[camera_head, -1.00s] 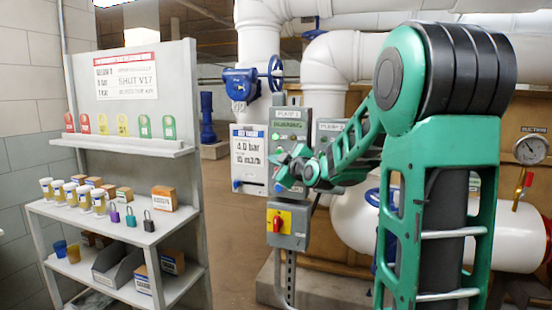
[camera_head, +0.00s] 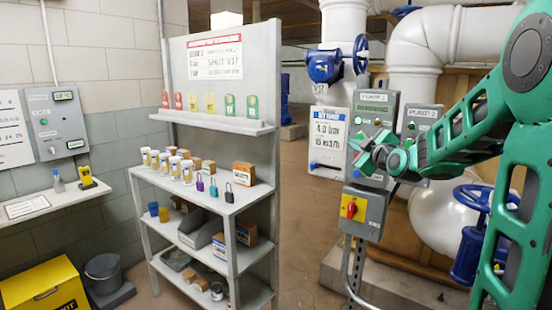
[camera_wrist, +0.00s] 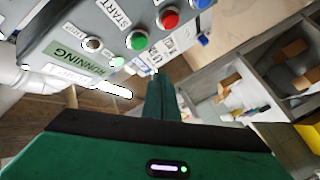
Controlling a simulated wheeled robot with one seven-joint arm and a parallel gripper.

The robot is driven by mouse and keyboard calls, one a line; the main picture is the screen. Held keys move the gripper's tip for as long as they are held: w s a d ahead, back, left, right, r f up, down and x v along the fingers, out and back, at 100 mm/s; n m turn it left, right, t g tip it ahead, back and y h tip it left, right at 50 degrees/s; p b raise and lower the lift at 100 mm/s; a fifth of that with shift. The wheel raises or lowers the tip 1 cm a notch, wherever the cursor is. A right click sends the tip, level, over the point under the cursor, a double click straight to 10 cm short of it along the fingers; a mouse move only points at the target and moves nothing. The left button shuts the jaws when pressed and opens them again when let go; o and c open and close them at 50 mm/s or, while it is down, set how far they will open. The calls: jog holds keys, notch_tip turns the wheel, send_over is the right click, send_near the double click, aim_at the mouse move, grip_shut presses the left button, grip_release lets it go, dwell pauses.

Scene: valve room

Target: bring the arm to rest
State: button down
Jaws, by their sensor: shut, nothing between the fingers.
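My green arm stretches in from the right in the head view. My gripper (camera_head: 378,158) is at its left end, in front of the lower part of the grey pump 1 control box (camera_head: 375,106). The fingers look closed together with nothing between them. In the wrist view the gripper (camera_wrist: 163,88) points toward the space beside the control box (camera_wrist: 95,35), which shows a green button (camera_wrist: 137,40), a red button (camera_wrist: 168,18) and a "RUNNING" label. I cannot tell whether the gripper touches the box.
A grey shelf rack (camera_head: 262,170) with tags, padlocks and cups stands left of the arm. A red-yellow switch (camera_head: 352,208) sits below the gripper. White pipes and a blue valve (camera_head: 470,240) are close to the arm. The floor between rack and pump is open.

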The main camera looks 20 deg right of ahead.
jog(key=s+a+f+m+g, duration=0.1)
jog(key=s+f+m+g, duration=0.35)
jog(key=s+f, duration=0.5)
jog(key=s+a+f+m+g, duration=0.1)
jog(key=s+f+m+g, duration=0.2)
jog(key=s+f+g, duration=0.65)
jog(key=s+a+f+m+g+y, duration=0.1)
jog(key=s+a+m, duration=0.1)
jog(key=s, duration=1)
jog(key=s+a+f+m+g+y, duration=0.1)
jog(key=s+m, duration=0.4)
jog(key=s, duration=0.8)
jog(key=shift+s+a+f+g, duration=0.15)
jog(key=shift+a+f+g, duration=0.5)
jog(key=shift+a, duration=0.55)
jog(key=shift+m, duration=0.25)
jog(key=shift+w+f, duration=0.2)
jog(key=shift+w, duration=0.45)
